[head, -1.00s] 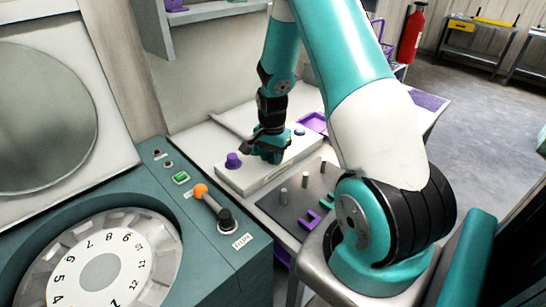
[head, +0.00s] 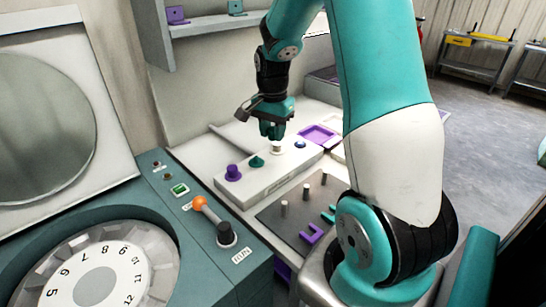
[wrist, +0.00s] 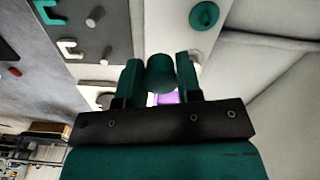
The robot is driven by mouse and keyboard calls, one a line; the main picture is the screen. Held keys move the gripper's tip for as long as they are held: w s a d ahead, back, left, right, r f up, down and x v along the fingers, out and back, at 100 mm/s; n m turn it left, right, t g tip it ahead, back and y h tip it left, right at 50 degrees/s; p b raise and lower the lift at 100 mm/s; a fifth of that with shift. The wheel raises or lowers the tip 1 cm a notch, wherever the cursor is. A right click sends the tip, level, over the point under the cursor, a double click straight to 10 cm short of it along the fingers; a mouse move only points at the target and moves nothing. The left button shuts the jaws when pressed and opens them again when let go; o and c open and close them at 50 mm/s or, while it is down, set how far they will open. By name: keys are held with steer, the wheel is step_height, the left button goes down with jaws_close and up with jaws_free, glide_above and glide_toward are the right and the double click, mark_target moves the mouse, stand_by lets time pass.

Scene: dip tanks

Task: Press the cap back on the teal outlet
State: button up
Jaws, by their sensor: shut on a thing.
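My gripper (head: 272,133) is shut on a dark teal cap (wrist: 160,72), seen between the two teal fingers in the wrist view. It hangs above the white block (head: 236,190), over the pale outlet (head: 275,149). The teal outlet (head: 257,161) is a low, dark teal piece on the block, left of and apart from my gripper. It also shows as a round teal piece in the wrist view (wrist: 204,15). The underside of the held cap is hidden.
A purple cap (head: 233,172) stands at the left of the block and a blue outlet (head: 300,144) at the right. A purple tray (head: 319,135) lies behind. A dark mat (head: 290,221) with pegs is in front.

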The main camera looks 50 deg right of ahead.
step_height(320, 180, up, 7)
steer(key=shift+f, duration=0.1)
steer(key=shift+w+r, duration=0.2)
steer(key=shift+w, duration=0.05)
steer(key=w+f+p, duration=0.4)
steer(key=p, duration=0.2)
glide_above(256, 157)
step_height(256, 157, down, 7)
steer(key=shift+f, duration=0.2)
steer(key=shift+f+b, duration=1.55)
steer(key=shift+f, duration=1)
steer(key=shift+f+b, duration=0.45)
steer(key=shift+f, duration=0.5)
steer(key=o, duration=1)
steer(key=shift+c, duration=0.2)
